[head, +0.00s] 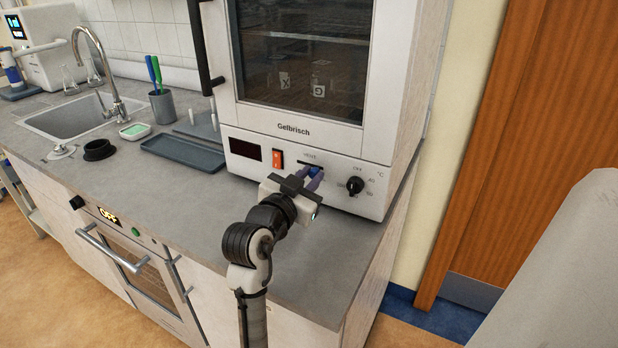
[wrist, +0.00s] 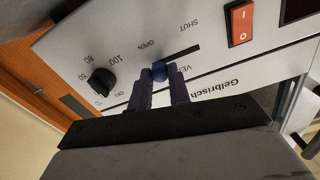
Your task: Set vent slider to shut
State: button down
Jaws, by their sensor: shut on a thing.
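The vent slider's blue knob (wrist: 158,71) sits on the front panel of the white Gelbrisch oven (head: 290,130). In the wrist view its dark slot (wrist: 186,54) runs from the knob toward the SHUT mark (wrist: 188,28). The knob is at the end by the OPEN mark (wrist: 150,43), with the bare slot on the SHUT side. My gripper (head: 312,176) is at the panel, its two fingers (wrist: 161,80) shut on the knob, one on each side. In the head view the fingers hide most of the knob.
A red power switch (head: 278,159) is left of the slot and a black temperature dial (head: 355,186) is right of it, close to my gripper. The worktop (head: 215,215) in front is clear. A dark tray (head: 183,152) lies left of the oven.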

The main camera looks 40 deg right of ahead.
jog(key=w, duration=0.1)
jog(key=w+a+b, duration=0.1)
jog(key=w, duration=0.2)
jog(key=shift+w+a+f, duration=0.1)
jog(key=shift+a, duration=0.3)
jog(key=shift+w+a, duration=0.1)
jog(key=shift+w, duration=0.1)
jog(key=c, duration=1.3)
grip_release()
jog(key=shift+w, duration=0.1)
jog(key=shift+a, duration=0.1)
jog(key=b+v, duration=0.3)
jog(key=v, duration=1)
jog(key=shift+s+a+b, duration=0.25)
jog(key=shift+a+b, duration=0.05)
